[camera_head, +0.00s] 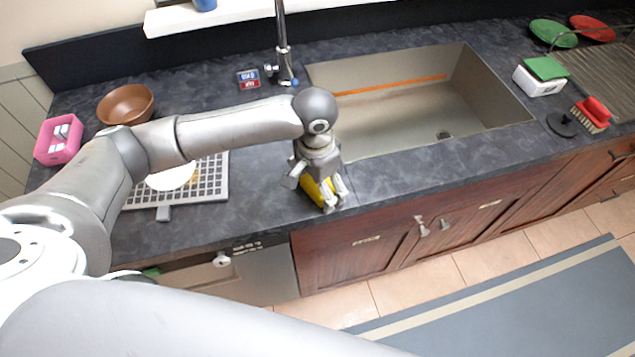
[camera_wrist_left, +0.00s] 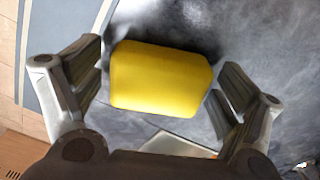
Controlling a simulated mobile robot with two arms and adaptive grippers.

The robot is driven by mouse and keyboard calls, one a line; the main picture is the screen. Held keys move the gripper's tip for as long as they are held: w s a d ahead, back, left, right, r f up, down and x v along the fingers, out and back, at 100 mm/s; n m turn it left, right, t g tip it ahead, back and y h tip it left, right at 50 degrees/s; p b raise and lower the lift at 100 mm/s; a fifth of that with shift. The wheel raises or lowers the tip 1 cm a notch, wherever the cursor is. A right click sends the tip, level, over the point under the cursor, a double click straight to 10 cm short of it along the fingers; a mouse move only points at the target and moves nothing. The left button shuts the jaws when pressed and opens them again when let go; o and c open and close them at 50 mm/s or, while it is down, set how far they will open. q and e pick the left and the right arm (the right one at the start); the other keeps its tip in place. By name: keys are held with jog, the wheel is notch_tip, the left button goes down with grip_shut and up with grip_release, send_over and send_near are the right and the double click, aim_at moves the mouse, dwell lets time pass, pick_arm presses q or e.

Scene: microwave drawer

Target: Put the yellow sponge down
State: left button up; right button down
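The yellow sponge (camera_head: 318,190) is at the counter's front edge, left of the sink, partly hidden by my left gripper (camera_head: 318,192). In the left wrist view the sponge (camera_wrist_left: 160,79) lies between the two fingers of my left gripper (camera_wrist_left: 160,85). The fingers are spread, with a narrow gap on the left side of the sponge and little or none on the right. The sponge appears to rest on the dark counter (camera_wrist_left: 190,25), with a shadow around it. My right gripper is out of view.
The sink (camera_head: 400,110) and faucet (camera_head: 284,50) are behind and right. A grey rack (camera_head: 212,180) with a white plate (camera_head: 172,178), a brown bowl (camera_head: 126,104) and a pink holder (camera_head: 58,140) stand left. The counter drops off just in front of the sponge.

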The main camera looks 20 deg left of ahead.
pick_arm(q)
jog(key=shift+r, duration=0.25)
notch_tip(320, 180, up, 12)
jog(key=b, duration=0.1)
jog(key=shift+b, duration=0.35)
jog(key=shift+s+a+f, duration=0.1)
jog(key=shift+f, duration=0.05)
